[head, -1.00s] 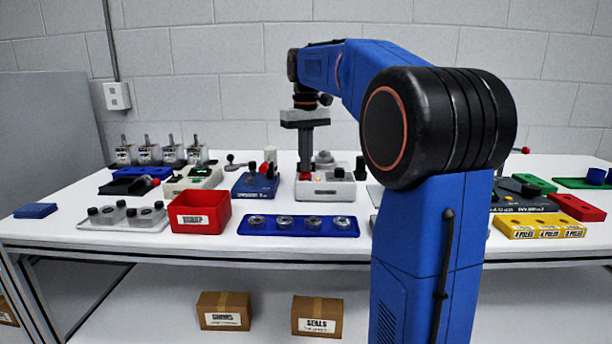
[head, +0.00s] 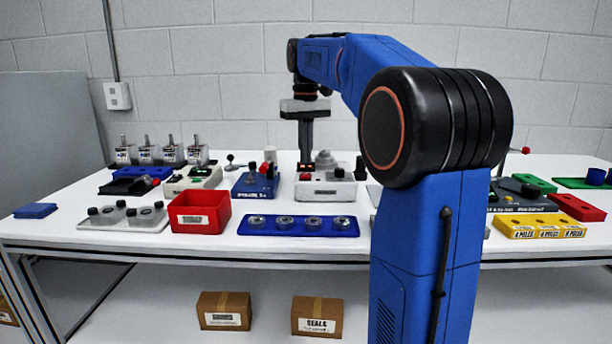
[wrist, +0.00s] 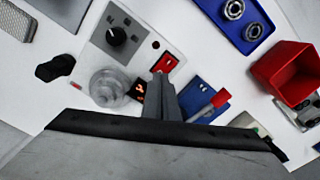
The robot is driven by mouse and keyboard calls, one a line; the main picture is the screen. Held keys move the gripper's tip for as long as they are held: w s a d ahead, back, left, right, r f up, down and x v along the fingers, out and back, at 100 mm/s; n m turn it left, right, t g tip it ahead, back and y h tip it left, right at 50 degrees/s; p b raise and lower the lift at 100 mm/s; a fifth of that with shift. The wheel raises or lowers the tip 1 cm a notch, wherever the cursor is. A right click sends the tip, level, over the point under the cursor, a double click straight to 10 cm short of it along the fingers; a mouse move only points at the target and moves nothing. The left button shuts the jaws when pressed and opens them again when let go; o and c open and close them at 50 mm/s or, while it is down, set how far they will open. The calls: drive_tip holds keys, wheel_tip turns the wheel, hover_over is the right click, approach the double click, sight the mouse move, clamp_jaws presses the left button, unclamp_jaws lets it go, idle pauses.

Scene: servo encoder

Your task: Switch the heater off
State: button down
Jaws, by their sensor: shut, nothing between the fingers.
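The heater is a pale box (head: 322,190) near the middle of the table. It carries a red rocker switch (head: 306,178), which also shows in the wrist view (wrist: 166,63), and a black dial (wrist: 115,36). A small dark display (head: 307,167) with glowing orange-red marks stands behind the switch; in the wrist view it is partly covered by my fingers. My gripper (head: 305,162) points down over the heater's back left. In the wrist view its shut, empty fingertips (wrist: 160,76) lie close beside the switch. I cannot tell whether they touch anything.
A grey round part (wrist: 109,87) stands close beside the display. A blue box with a red lever (head: 255,184) stands left of the heater. A blue tray with round parts (head: 300,233) and a red bin (head: 200,224) lie in front.

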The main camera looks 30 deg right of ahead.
sight(306, 174)
drive_tip(key=shift+r, duration=2.1)
